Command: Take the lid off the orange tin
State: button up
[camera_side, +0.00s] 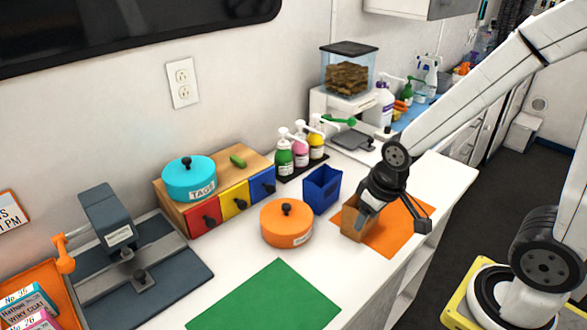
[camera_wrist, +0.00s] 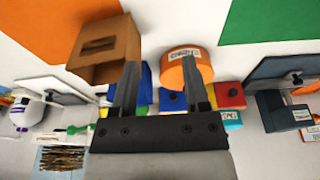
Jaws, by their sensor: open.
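The orange tin (camera_side: 287,228) stands on the white counter, left of my gripper, with its orange lid and black knob (camera_side: 286,209) on top. The tin also shows in the wrist view (camera_wrist: 178,68), beyond my fingers, partly hidden by one of them. The gripper is apart from the tin.
The brown box (camera_side: 351,222) stands at an orange mat (camera_side: 390,244). A blue bin (camera_side: 321,190) stands behind the tin. A teal tin (camera_side: 189,178) sits on a unit with coloured drawers (camera_side: 236,201) at back left. A green mat (camera_side: 265,300) lies clear in front.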

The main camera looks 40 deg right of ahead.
jog(key=shift+o, duration=0.2)
jog(key=shift+o, duration=1)
jog(key=shift+w, duration=0.1)
jog(key=n+g, duration=0.3)
jog(key=n, duration=1.1)
send_over(285, 206)
jog(key=shift+r, duration=0.25)
jog(key=shift+f, duration=1.35)
